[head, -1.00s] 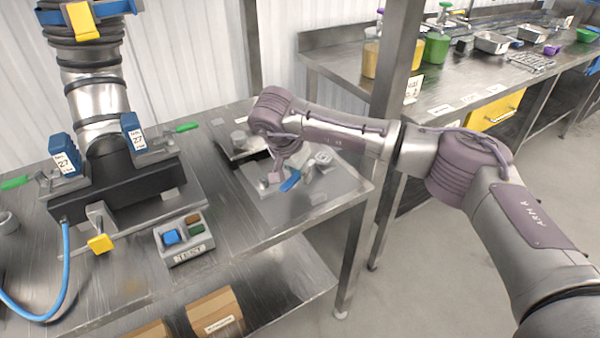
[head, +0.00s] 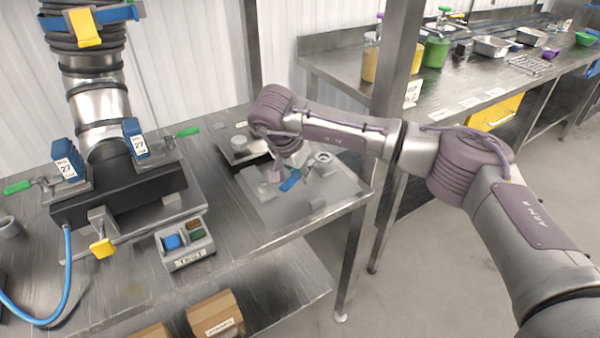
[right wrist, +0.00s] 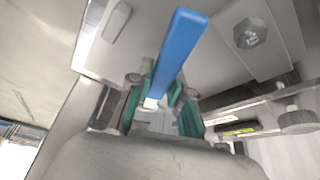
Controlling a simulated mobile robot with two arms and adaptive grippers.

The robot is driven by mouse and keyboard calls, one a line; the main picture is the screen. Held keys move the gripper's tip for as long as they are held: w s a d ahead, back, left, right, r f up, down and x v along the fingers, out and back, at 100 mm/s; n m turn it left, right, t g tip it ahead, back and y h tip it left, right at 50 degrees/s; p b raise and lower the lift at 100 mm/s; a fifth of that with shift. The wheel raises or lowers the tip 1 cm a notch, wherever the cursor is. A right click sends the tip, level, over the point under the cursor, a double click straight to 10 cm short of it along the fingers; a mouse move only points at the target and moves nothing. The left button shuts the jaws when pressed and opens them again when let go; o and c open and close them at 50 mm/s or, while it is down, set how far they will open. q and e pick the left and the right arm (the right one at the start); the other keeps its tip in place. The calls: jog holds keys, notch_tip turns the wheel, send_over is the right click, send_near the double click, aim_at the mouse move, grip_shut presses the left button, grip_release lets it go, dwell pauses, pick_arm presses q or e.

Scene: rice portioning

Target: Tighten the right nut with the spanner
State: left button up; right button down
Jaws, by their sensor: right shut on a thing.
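My right gripper (head: 283,176) is shut on the blue-handled spanner (head: 291,180) over the grey plate at the right end of the bench. In the right wrist view the blue handle (right wrist: 178,52) stands out from between the teal fingers (right wrist: 165,108). The spanner's working end is hidden behind the gripper. A hex nut (right wrist: 250,33) shows on a pale block there, apart from the visible handle. In the head view a round fitting (head: 322,158) stands just right of the gripper; I cannot tell whether it bears that nut. My left gripper is out of view.
A pipe machine with blue tagged clamps (head: 68,160) and green levers stands left. A steel post (head: 398,60) rises behind my right arm.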

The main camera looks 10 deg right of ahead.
jog(key=shift+r, duration=0.3)
jog(key=shift+r+p, duration=1.1)
jog(key=shift+r, duration=0.75)
